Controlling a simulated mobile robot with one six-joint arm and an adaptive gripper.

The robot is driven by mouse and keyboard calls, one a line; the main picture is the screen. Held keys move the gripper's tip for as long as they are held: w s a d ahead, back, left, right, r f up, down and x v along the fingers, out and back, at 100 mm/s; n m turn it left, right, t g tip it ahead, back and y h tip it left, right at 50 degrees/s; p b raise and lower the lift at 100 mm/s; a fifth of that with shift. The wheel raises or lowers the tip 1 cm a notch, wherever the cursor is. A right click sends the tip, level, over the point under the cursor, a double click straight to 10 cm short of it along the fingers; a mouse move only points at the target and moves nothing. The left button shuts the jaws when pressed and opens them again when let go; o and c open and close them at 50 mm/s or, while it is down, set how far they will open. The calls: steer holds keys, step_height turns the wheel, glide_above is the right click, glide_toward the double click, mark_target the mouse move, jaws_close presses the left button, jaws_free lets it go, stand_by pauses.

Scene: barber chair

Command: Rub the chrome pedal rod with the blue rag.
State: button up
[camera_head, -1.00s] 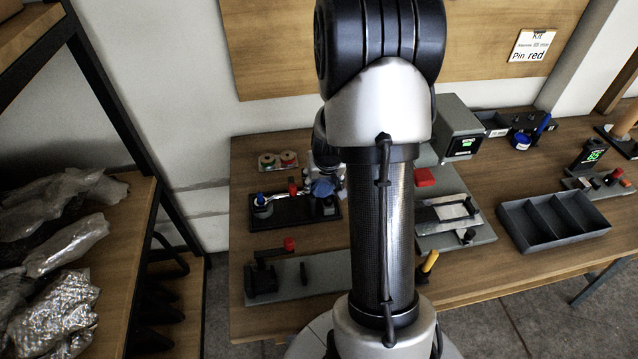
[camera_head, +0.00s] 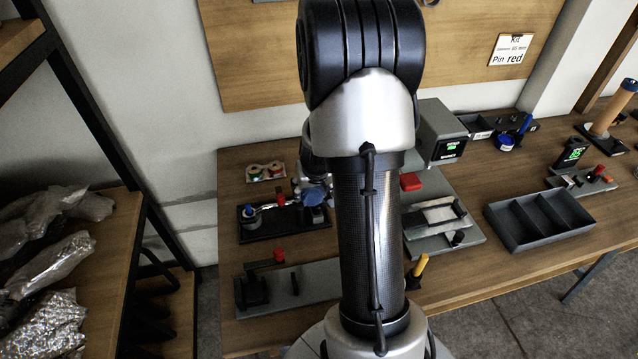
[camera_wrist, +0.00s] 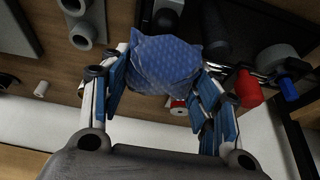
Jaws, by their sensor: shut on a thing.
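A patterned blue rag (camera_wrist: 167,65) is bunched between the fingers of my gripper (camera_wrist: 165,80) in the wrist view. The gripper is shut on it. In the head view the rag (camera_head: 313,197) shows at the right end of a black pedal base (camera_head: 265,232), left of my arm. The chrome pedal rod (camera_head: 268,207) appears as a thin shiny bar lying across that base, beside a red knob. The rag is close to the rod's right end; I cannot tell whether they touch. My arm and gripper hide part of that end.
Right of my arm are a grey fixture with a red block (camera_head: 411,182), a yellow handle (camera_head: 420,265) and a grey divided tray (camera_head: 512,228). Bare table lies around the tray.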

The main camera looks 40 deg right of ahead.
steer(key=shift+w+a+f+p, duration=0.1)
steer(key=shift+w+a+p, duration=0.05)
steer(key=shift+a+p, duration=0.2)
steer(key=shift+w+a+f+p, duration=0.1)
steer(key=shift+a+p, duration=0.15)
steer(key=shift+a, duration=0.15)
steer(key=shift+w+d, duration=0.1)
steer(key=shift+d+f+b, duration=0.1)
steer(key=shift+d+b, duration=0.15)
steer(key=shift+b, duration=0.45)
steer(key=shift+s+d+b, duration=0.55)
steer(key=shift+d+b, duration=0.15)
steer(key=shift+b, duration=0.45)
steer(key=shift+s+d+r, duration=0.25)
steer(key=shift+s+d, duration=0.3)
steer(key=shift+d, duration=0.2)
steer(key=shift+w+a+r+p, duration=0.25)
steer(key=shift+w+a+p, duration=0.05)
steer(key=shift+a+p, duration=0.05)
steer(key=w+a+p, duration=0.1)
steer(key=a+p, duration=0.1)
steer(key=p, duration=0.1)
steer(key=shift+w, duration=0.3)
steer(key=shift+w+a+f, duration=0.1)
steer(key=shift+w+a, duration=0.05)
steer(key=shift+a, duration=0.1)
